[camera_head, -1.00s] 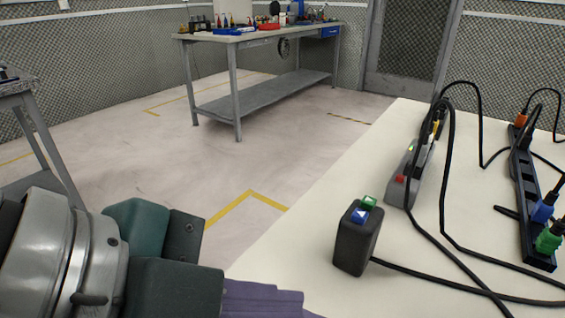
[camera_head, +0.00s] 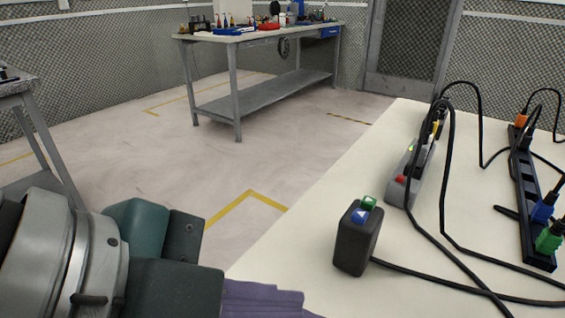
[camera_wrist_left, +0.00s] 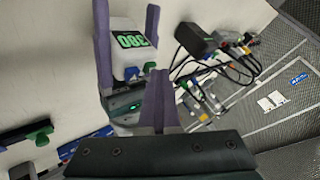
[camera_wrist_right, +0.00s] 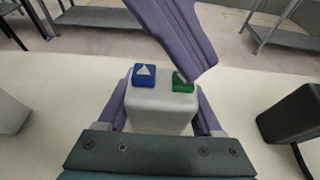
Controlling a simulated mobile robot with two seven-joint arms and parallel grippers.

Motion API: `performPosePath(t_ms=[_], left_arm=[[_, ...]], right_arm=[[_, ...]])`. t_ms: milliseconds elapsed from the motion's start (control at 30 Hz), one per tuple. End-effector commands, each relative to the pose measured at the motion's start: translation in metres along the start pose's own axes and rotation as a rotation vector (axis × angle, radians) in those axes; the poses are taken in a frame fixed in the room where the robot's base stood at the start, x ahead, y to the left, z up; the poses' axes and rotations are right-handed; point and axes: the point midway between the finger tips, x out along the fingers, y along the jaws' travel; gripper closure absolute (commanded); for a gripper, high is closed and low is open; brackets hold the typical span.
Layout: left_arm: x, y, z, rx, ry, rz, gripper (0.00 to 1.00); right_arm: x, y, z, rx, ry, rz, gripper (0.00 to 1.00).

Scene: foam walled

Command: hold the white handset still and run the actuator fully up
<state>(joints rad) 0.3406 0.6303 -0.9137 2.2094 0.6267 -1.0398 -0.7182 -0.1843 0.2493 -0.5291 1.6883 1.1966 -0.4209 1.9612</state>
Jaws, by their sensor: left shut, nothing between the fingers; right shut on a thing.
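The white handset (camera_wrist_right: 160,112) stands between the fingers of my right gripper (camera_wrist_right: 163,108), which is shut on it. Its top carries a blue button with an up arrow (camera_wrist_right: 144,75) and a green button (camera_wrist_right: 183,81). In the left wrist view the handset (camera_wrist_left: 122,38) shows a green display reading 380. My left gripper (camera_head: 265,298) is shut and empty. I cannot make out the actuator.
A black handset (camera_head: 352,245) with similar blue and green buttons stands on the pale table (camera_head: 300,250). Behind it are a grey power strip (camera_head: 405,180), a black strip with coloured plugs (camera_head: 530,205) and loose cables. A workbench (camera_head: 260,35) stands farther back across open floor.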

Motion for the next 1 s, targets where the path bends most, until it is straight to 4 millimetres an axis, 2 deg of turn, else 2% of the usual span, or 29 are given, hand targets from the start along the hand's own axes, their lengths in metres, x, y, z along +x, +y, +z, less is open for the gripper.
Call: performPosePath(t_ms=[767,1000], left_arm=[[0.0001,0.0006,0.0006,0.0,-0.002,0.002,1.0],[-0.0058,-0.0044,-0.0041,0.002,0.0,0.0,1.0]], right_arm=[[0.0,-0.0001,0.0,0.0,0.0,0.0,0.96],[0.0,-0.0001,0.0,0.0,0.0,0.0,0.96]])
